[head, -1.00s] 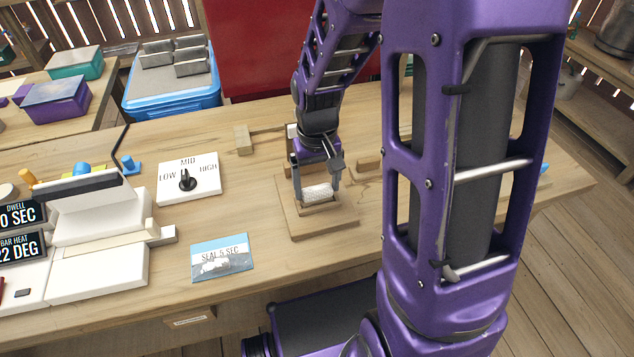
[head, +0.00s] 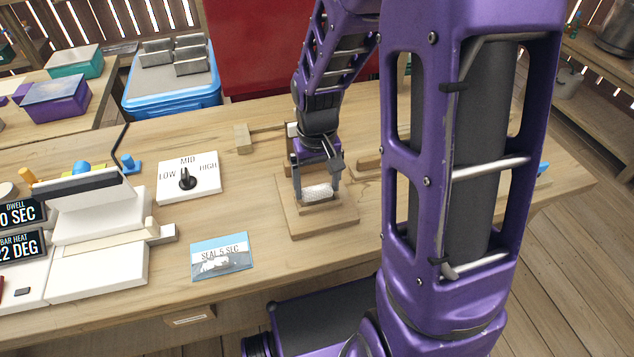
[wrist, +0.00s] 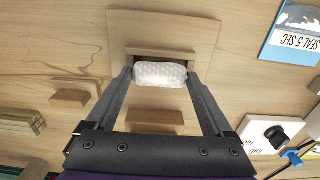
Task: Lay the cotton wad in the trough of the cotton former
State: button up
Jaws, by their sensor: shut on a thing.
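The cotton wad (head: 317,192) is a white, dimpled roll. My gripper (head: 317,190) is shut on it, one finger at each end. The wad also shows between the fingertips in the wrist view (wrist: 160,74). The cotton former (head: 322,226) is a wooden block on a flat square base, directly under my gripper; its base also shows in the wrist view (wrist: 165,28). The wad is at the former's trough, lying along a wooden rail. The wad and fingers hide most of the trough, and I cannot tell whether the wad touches its bottom.
A pouch marked SEAL 5 SEC (head: 221,257) and a LOW-MID-HIGH dial plate (head: 189,176) lie to the left. The white sealer (head: 98,215) stands farther left. A small wooden block (head: 243,139) is behind. The table just in front of the former is clear.

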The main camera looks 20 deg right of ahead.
aim_at(317, 188)
jog(key=shift+f+b, duration=0.45)
jog(key=shift+f, duration=0.25)
dwell(0.7)
jog(key=o, duration=1.1)
notch_tip(317, 188, up, 18)
jog(key=p, duration=0.4)
jog(key=shift+f, duration=0.2)
